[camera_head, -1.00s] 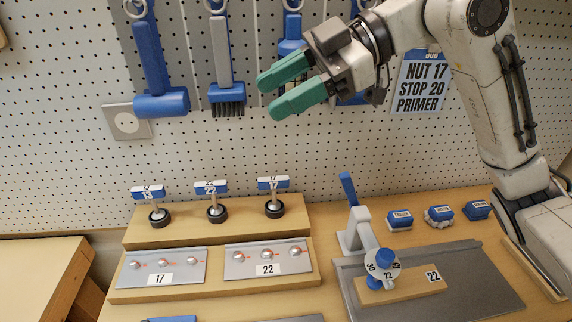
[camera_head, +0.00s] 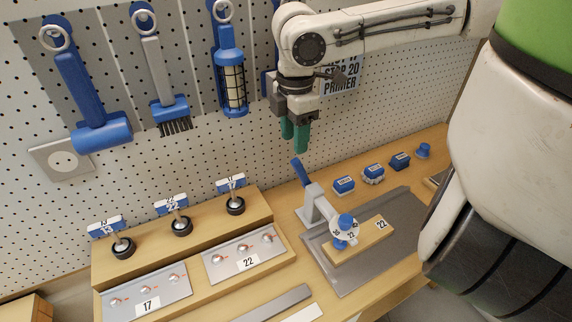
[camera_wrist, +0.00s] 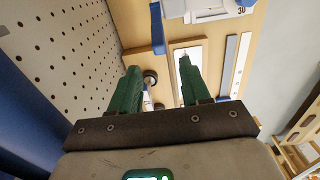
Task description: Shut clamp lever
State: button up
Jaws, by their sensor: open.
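The toggle clamp (camera_head: 313,206) is grey and stands at the left edge of a grey metal plate. Its blue lever (camera_head: 301,172) sticks up, leaning to the upper left. Its blue-topped end (camera_head: 346,222) with a numbered dial sits over a wooden block labelled 22 (camera_head: 374,238). My gripper (camera_head: 295,148) has green fingers pointing down. In the head view it appears just above the lever, apart from it. In the wrist view the fingers (camera_wrist: 158,65) are spread with nothing held, and the blue lever (camera_wrist: 158,28) shows beyond the tips.
Several blue-topped blocks (camera_head: 344,185) stand in a row behind the grey plate (camera_head: 385,262). A wooden stepped rack (camera_head: 265,215) with numbered knobs stands to the left. The pegboard behind holds a hammer (camera_head: 95,115), a brush (camera_head: 165,95) and a lamp (camera_head: 231,75).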

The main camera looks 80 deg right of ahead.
aim_at(293, 161)
notch_tip(293, 161, down, 9)
jog(key=shift+r, duration=0.1)
dwell(0.4)
grip_shut()
dwell(0.4)
